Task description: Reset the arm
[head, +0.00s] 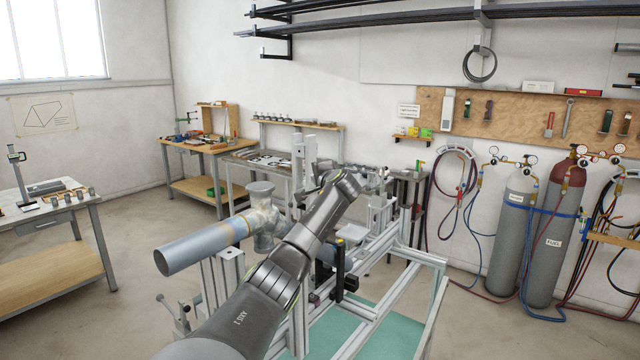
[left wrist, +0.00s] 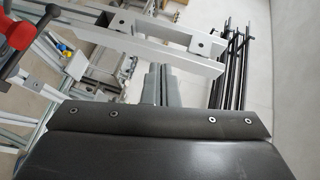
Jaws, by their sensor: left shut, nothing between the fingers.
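My left arm (head: 290,260) reaches from the bottom of the head view up over the jig and bends at about mid-picture. Its gripper cannot be made out clearly there, beyond the bent joint. In the left wrist view my left gripper (left wrist: 161,82) shows two grey fingers close together, shut and empty. The aluminium-rail jig (head: 425,258) stands under and around the arm. A silver tube (head: 195,247) with a thicker joint piece points to the left beside the arm. My right gripper does not show.
In the left wrist view a pale metal bar (left wrist: 150,45) lies just past the fingers, with a red-and-black part (left wrist: 17,32) at left. Workbenches (head: 55,216) stand at left and back. Gas cylinders (head: 512,235) with hoses stand at right. Open floor shows at left.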

